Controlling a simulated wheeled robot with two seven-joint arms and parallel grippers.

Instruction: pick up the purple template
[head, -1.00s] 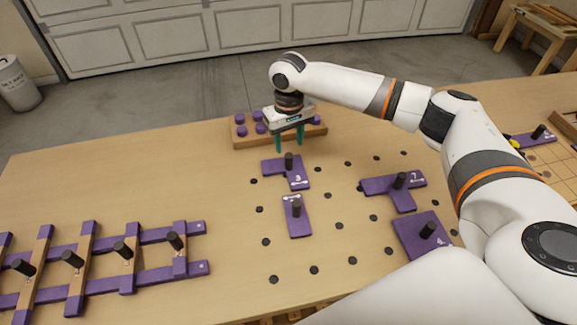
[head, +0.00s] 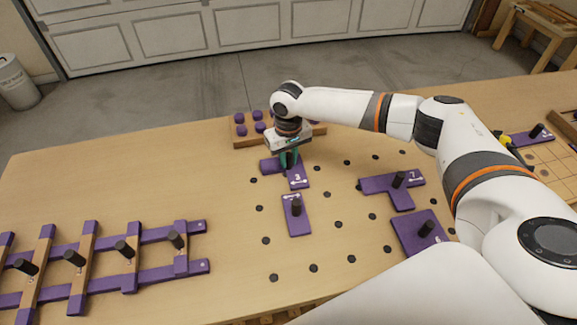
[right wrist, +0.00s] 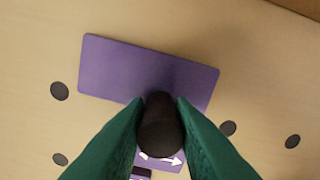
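A purple template (head: 299,182) with a white 3 and a white arrow lies flat on the bench, with an upright black knob. My right gripper (head: 289,161) is over it, pointing down. In the right wrist view its green fingers (right wrist: 160,112) sit on both sides of the black knob (right wrist: 160,128) and appear to touch it, so the gripper looks shut on the template's knob. The template's wide part (right wrist: 148,72) shows beyond the knob, still on the bench surface. Its lower part is partly hidden by the fingers and knob. My left gripper is not in view.
Other purple templates with black knobs lie close by: a small one (head: 298,222) in front, one marked 7 (head: 392,185) and a square one (head: 413,237) to the right. A wooden block with purple pegs (head: 243,141) stands behind. A purple-and-wood lattice (head: 138,237) lies left.

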